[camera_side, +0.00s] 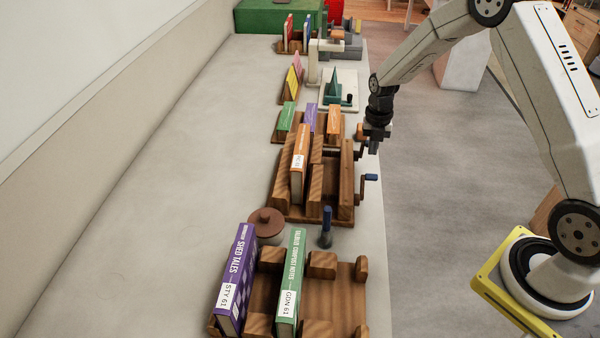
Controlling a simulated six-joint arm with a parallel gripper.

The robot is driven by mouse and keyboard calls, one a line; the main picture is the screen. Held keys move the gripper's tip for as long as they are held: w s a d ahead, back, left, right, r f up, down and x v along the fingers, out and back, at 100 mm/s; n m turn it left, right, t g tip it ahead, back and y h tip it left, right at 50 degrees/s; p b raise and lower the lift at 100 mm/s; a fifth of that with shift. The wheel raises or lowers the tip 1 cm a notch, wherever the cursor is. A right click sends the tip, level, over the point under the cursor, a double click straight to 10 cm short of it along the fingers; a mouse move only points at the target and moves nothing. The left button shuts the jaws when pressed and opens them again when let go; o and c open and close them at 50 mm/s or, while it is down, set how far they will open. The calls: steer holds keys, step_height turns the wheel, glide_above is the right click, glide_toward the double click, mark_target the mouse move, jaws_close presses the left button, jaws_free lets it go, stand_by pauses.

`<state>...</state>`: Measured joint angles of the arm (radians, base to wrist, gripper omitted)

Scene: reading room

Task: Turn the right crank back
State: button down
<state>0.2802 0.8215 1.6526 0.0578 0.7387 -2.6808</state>
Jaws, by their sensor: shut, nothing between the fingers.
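A wooden book stand (340,205) on the table has two cranks on its right side. The nearer crank has a blue handle (371,177) that sticks out past the table edge. The farther crank (360,154) is beside my gripper, and an orange-brown knob (360,131) shows just left of the gripper. My gripper (373,149) points down, shut and empty, close to the farther crank; I cannot tell whether it touches it. The gripper partly hides this crank. An orange book (299,165) stands upright in the stand.
A wooden rack (345,290) with a purple book (236,275) and a green book (291,270) stands in front. A brown lidded pot (265,222) and a blue-topped peg (326,225) are behind it. More book holders line the table farther back. The table's left side is clear.

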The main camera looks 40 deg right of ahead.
steer(key=shift+w+d+r, duration=0.1)
steer(key=shift+w+d, duration=0.15)
steer(key=shift+d, duration=0.05)
steer(key=shift+w+d+r, duration=0.2)
steer(key=shift+w+d, duration=0.15)
stand_by(0.8)
steer(key=shift+w+d+r, duration=0.2)
steer(key=shift+w+d, duration=0.35)
steer(key=shift+w, duration=0.05)
steer(key=w+d+f, duration=0.3)
steer(key=w+d, duration=0.2)
steer(key=shift+d+g+y, duration=0.3)
steer(key=shift+g+y, duration=0.1)
stand_by(0.3)
steer(key=shift+f, duration=0.2)
stand_by(0.4)
steer(key=shift+r, duration=0.1)
step_height(320, 180, up, 9)
steer(key=w+d, duration=0.1)
steer(key=shift+w, duration=0.4)
